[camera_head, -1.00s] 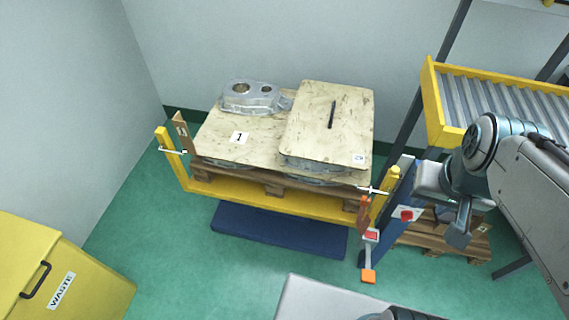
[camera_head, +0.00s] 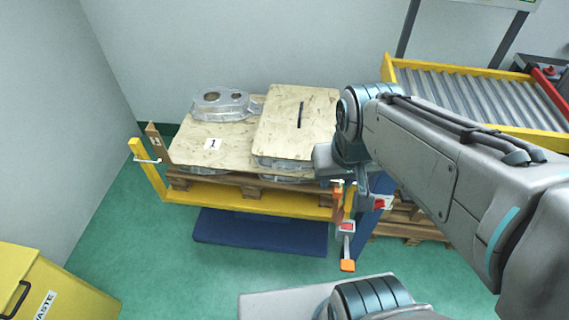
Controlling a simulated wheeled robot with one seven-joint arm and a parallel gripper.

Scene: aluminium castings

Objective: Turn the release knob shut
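A red knob (camera_head: 380,204) sits on a pale plate on the blue post, at the right front corner of the yellow pallet frame. Which way it is turned is too small to tell. A red button (camera_head: 346,227) on a small grey box is just left of and below it. My gripper (camera_head: 359,198) is by the top of the post, above and left of the red knob in the picture. My arm comes in from the right and covers part of the post. The fingertips are mostly lost against the post, so their opening and any contact are unclear.
The yellow frame (camera_head: 240,202) surrounds a wooden pallet with castings (camera_head: 222,103) and plywood sheets (camera_head: 298,122). An orange-tipped pedal (camera_head: 347,265) stands below the button. A roller conveyor (camera_head: 470,96) is at right, a yellow waste bin (camera_head: 50,285) at lower left. Green floor is free at left.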

